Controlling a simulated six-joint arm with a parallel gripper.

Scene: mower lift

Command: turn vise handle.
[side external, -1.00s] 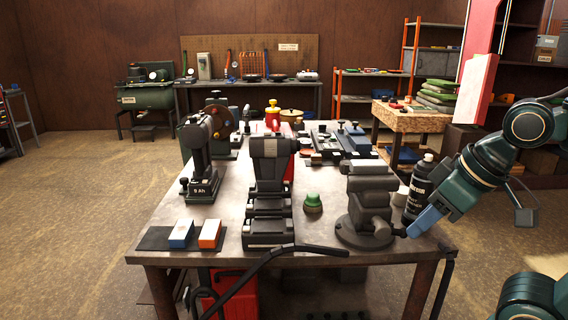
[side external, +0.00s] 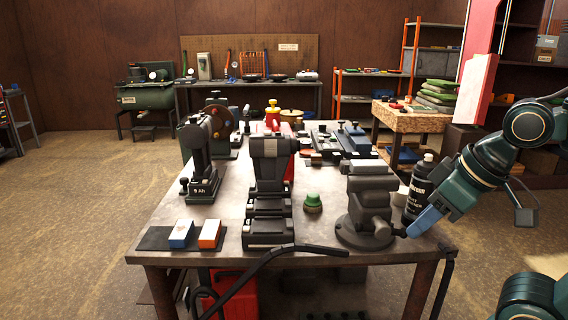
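A dark grey bench vise (side external: 368,210) stands on its round base at the front right of the workbench (side external: 215,212). A light grey block shows at the top of its jaws. A small dark piece (side external: 401,232) sticks out at the vise's lower right, perhaps its handle. My gripper (side external: 412,232) comes in from the right, its blue end pointing down and left close to this piece. I cannot tell if they touch. The fingers are too small and too hidden to tell whether they are open or shut.
A black spray bottle (side external: 419,188) stands just behind my gripper. A green button (side external: 313,203) and a large dark clamp-like tool (side external: 270,190) are left of the vise. A black cable or bar crosses the front edge.

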